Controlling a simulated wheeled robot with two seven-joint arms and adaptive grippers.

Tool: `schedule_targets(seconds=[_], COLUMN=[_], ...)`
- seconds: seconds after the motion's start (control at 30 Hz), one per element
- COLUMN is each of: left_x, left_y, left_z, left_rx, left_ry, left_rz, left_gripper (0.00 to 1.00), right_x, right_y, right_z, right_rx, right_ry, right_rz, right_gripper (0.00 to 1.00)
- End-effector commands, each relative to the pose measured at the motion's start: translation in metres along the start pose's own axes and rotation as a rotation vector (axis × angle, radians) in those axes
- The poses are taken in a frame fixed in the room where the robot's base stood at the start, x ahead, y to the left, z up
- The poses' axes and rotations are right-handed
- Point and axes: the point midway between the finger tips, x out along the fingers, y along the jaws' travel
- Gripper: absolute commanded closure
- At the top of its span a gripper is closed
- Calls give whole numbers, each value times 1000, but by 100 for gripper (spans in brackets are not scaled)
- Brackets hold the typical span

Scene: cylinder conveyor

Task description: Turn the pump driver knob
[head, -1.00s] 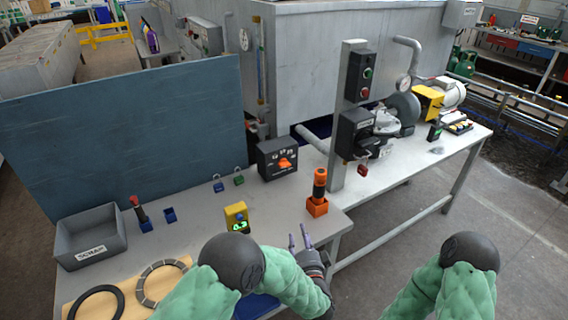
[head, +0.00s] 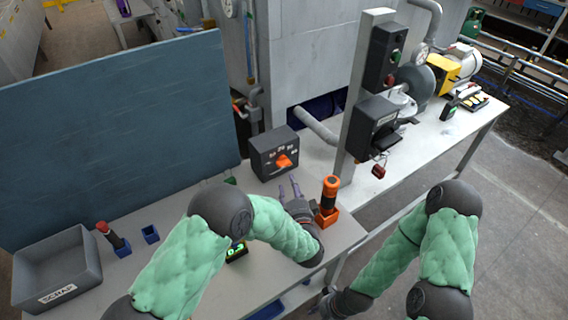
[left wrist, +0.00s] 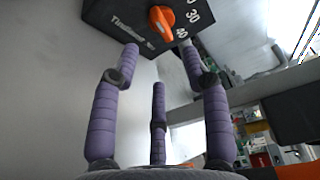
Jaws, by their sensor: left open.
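The orange knob (head: 284,160) is on the sloped face of a black control box (head: 262,160) at the back of the near table. The knob (left wrist: 162,22) also shows at the top of the left wrist view, with numbers beside it on the box (left wrist: 112,12). My left gripper (head: 288,184) is open and empty, just in front of the box, its purple fingers pointing toward it. In the left wrist view the spread fingers (left wrist: 158,60) stand below the knob, apart from it. My right gripper (head: 324,304) is low at the bottom edge, its fingers unclear.
An orange-and-black cylinder in an orange holder (head: 328,215) stands close right of my left gripper. A grey post (head: 348,150) carries switch boxes farther right. A grey scrap bin (head: 60,270) and a red-topped tool (head: 108,232) are at left. A blue panel (head: 110,130) stands behind.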

Motion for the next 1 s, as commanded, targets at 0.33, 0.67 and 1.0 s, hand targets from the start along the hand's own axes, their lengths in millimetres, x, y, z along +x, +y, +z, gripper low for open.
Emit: schedule_targets(seconds=[0.33, 0.67, 1.0], left_x=[61, 92, 94], left_y=[2, 1, 0], left_z=[1, 0, 0], left_rx=[-1, 1, 1], left_ry=[-4, -1, 0], left_rz=[0, 0, 0], left_gripper=[54, 54, 62], right_x=[11, 15, 15], right_y=[4, 5, 5], right_z=[0, -1, -1], right_rx=[0, 0, 0], right_ry=[0, 0, 0], right_rz=[0, 0, 0], right_gripper=[60, 60, 60])
